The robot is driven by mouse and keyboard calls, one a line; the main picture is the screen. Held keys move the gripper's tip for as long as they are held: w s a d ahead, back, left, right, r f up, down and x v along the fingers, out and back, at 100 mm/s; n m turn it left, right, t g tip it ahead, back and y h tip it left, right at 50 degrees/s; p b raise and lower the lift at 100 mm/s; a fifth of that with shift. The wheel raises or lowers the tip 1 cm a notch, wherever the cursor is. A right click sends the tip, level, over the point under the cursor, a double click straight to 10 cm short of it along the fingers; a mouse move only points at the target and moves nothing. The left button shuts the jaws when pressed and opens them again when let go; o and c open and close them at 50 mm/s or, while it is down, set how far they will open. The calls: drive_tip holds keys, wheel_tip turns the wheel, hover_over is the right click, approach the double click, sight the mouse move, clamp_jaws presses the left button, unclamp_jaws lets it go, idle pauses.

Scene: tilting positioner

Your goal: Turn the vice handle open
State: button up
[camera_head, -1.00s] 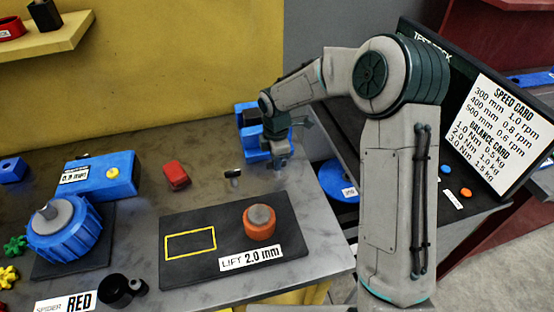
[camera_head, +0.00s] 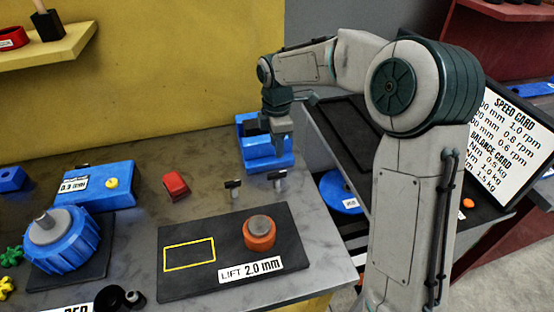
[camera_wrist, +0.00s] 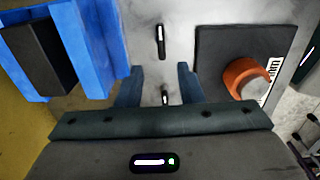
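The blue vice (camera_head: 268,163) stands at the back right of the bench, and its blue body with a dark block (camera_wrist: 37,57) fills the upper left of the wrist view. Two small dark T-shaped handles stand in front of it: a left one (camera_head: 232,188) and a right one (camera_head: 278,181). I cannot tell for sure which belongs to the vice. My gripper (camera_head: 283,150) points down above the right handle, overlapping the vice in the head view. In the wrist view, my gripper (camera_wrist: 160,85) is open, with the right handle (camera_wrist: 165,95) showing between its fingers, apart from both.
A dark plate (camera_head: 200,283) with an orange knob (camera_head: 259,236) lies in front. A red block (camera_head: 175,185) and a blue box (camera_head: 105,190) are to the left. A dark test deck (camera_head: 345,135) lies right of the bench. Bare bench surrounds the handles.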

drive_tip(key=shift+r, duration=1.75)
drive_tip(key=s+d+m+t, duration=0.1)
drive_tip(key=s+d+m, duration=0.4)
drive_tip(key=s+m, duration=0.2)
drive_tip(key=s+d+m+t, duration=0.1)
drive_tip(key=s+d+m, duration=0.4)
drive_tip(key=s, duration=0.5)
drive_tip(key=s+d+r+m+t, duration=0.1)
drive_tip(key=s+d+m, duration=0.5)
drive_tip(key=s+m, duration=0.3)
drive_tip(key=shift+r, duration=0.1)
